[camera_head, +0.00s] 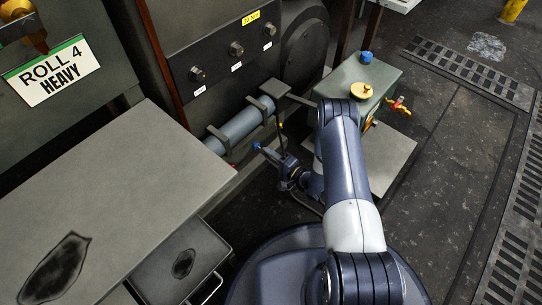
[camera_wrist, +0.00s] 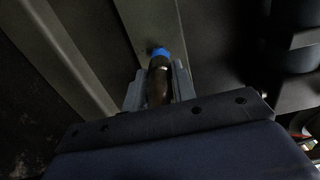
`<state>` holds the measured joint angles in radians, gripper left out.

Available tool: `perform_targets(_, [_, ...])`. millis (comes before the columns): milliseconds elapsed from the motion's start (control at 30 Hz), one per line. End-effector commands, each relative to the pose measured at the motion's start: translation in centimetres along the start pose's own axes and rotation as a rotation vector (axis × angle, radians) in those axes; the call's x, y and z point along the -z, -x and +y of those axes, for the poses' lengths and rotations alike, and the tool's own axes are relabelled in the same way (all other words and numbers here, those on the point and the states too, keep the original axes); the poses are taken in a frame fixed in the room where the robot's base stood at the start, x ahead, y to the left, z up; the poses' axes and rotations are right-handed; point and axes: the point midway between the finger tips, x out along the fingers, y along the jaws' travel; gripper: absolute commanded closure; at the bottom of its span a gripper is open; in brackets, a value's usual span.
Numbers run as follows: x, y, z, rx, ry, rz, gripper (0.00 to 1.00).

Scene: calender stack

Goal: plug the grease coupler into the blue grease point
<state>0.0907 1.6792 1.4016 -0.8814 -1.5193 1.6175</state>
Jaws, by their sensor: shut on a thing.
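My gripper (camera_head: 270,155) is low in front of the machine, below the grey-blue cylinder, and points up and left. In the wrist view its two grey fingers (camera_wrist: 158,75) are shut on the grease coupler (camera_wrist: 158,88), a dark brownish cylinder between them. A bright blue piece (camera_wrist: 160,52) shows just beyond the coupler's far end, in line with it; it also shows at the gripper's tip in the head view (camera_head: 257,146). I cannot tell whether this blue piece is the grease point or part of the coupler, nor whether the two are joined.
A grey-blue cylinder (camera_head: 240,125) runs along the machine above my gripper. A panel with several knobs (camera_head: 236,49) is above that. A green-grey box (camera_head: 380,75) with a blue cap and yellow knob stands to the right. A grey table (camera_head: 120,190) fills the left.

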Motion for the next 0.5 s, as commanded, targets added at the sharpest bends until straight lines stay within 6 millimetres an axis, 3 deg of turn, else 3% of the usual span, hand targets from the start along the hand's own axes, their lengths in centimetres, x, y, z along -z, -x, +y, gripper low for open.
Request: perform_targets(500, [0.02, -0.59, -0.03, 0.001, 0.001, 0.000, 1.00])
